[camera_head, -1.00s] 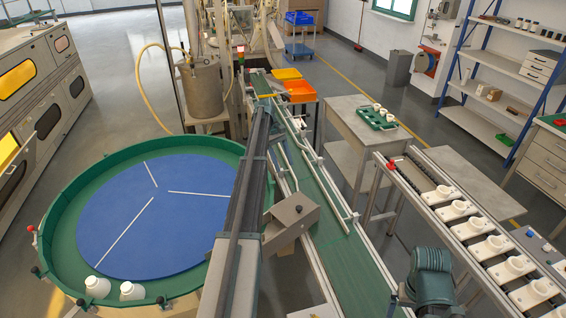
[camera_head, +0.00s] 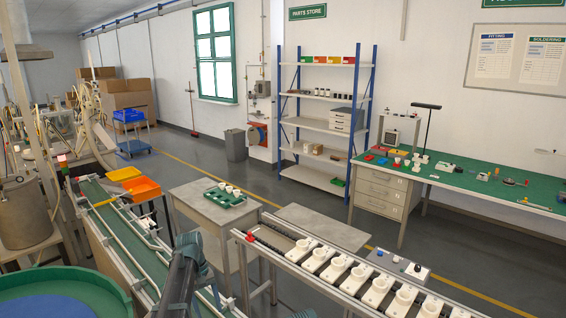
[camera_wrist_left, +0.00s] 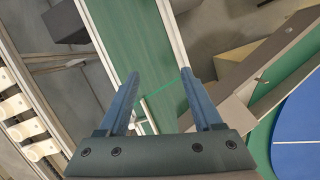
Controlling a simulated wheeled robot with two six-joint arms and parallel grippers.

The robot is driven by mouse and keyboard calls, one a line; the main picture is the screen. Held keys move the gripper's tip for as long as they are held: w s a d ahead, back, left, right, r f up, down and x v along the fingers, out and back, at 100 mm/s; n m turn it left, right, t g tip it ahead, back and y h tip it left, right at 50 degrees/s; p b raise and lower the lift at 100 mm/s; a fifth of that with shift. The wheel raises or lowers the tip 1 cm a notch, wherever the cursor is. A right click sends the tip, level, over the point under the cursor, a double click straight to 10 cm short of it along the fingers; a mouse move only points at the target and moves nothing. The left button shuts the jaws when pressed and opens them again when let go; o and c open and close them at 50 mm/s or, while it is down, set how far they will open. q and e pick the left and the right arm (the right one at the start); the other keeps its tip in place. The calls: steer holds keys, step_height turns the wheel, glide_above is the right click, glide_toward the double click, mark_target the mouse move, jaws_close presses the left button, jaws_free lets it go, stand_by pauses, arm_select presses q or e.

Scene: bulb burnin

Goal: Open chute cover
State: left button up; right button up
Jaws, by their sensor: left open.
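In the left wrist view my left gripper (camera_wrist_left: 160,97) is open and empty, its two blue fingers apart above the green conveyor belt (camera_wrist_left: 130,45). A grey-brown angled housing (camera_wrist_left: 262,72), apparently the chute, lies to the right of the fingers, between the belt and the blue turntable (camera_wrist_left: 298,125). The gripper shows no contact with it. I cannot tell the cover apart from the housing. The chute is out of the head view. A dark arm part, apparently mine, rises at the bottom of the head view.
Metal rails (camera_head: 130,222) flank the belt. A line of white carriers (camera_head: 340,268) stands to the right. A small table with a green tray (camera_head: 225,199) stands behind. The green turntable rim (camera_head: 60,280) fills the lower left. A shelf rack and green bench are farther back.

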arm_select(q)
steer(key=s+d+f+m+t+y, duration=0.1)
steer(key=s+d+m, duration=0.4)
steer(key=s+d, duration=0.3)
steer(key=s+d+f+m+t+y+b, duration=0.1)
steer(key=s+d+m+y, duration=0.1)
steer(key=s+d+m, duration=0.3)
steer(key=s+d, duration=0.4)
steer(key=s, duration=0.6)
steer(key=shift+s+d+f, duration=0.2)
steer(key=shift+s+f, duration=0.05)
steer(key=shift+a, duration=0.1)
